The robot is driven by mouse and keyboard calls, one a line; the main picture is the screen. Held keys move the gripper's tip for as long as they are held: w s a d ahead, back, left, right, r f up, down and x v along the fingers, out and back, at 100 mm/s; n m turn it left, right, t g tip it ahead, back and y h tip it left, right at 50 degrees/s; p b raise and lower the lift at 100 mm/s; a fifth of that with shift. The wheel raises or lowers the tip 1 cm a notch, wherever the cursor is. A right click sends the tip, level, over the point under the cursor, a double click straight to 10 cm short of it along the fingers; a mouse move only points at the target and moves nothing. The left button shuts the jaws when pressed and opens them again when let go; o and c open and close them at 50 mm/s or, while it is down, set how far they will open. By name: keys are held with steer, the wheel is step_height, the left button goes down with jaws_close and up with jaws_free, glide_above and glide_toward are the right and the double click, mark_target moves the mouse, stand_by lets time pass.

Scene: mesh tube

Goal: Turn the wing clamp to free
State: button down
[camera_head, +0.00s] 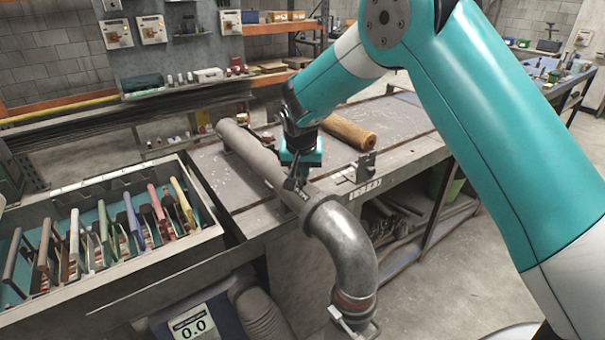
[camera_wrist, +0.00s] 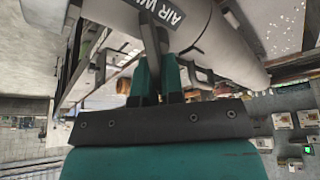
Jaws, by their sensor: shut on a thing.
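My gripper (camera_head: 294,183) reaches down to the grey pipe (camera_head: 250,153), just behind the flange of its bent metal elbow (camera_head: 350,248). In the wrist view its two green fingers (camera_wrist: 157,68) are shut on a thin, flat grey wing (camera_wrist: 151,32), which I take to be the wing clamp. The wing stands up between the fingers, beside the pipe (camera_wrist: 205,35). A dark label (camera_wrist: 165,10) on the pipe reads "AIR W" before it is cut off. In the head view my gripper hides most of the clamp, so its turn angle cannot be told.
The pipe lies across a worn workbench (camera_head: 225,185). A brown mesh roll (camera_head: 347,132) lies behind my gripper. A tray (camera_head: 205,240) of upright coloured plates stands at the left.

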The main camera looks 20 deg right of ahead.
steer(key=m+h+b, duration=0.1)
steer(key=m, duration=0.1)
steer(key=m+g, duration=0.1)
steer(key=m, duration=0.2)
steer(key=shift+m+h+b, duration=0.3)
steer(key=shift+h+b, duration=0.1)
steer(key=m+g, duration=0.2)
steer(key=m, duration=0.2)
steer(key=shift+m+h, duration=0.3)
steer(key=shift+h, duration=0.1)
steer(key=c, duration=1.2)
jaws_free()
steer(key=shift+c, duration=0.2)
steer(key=shift+r, duration=0.1)
steer(key=p+v, duration=0.6)
steer(key=v, duration=1.1)
steer(key=shift+a+p, duration=0.15)
steer(key=shift+p, duration=0.25)
steer(key=shift+r, duration=0.2)
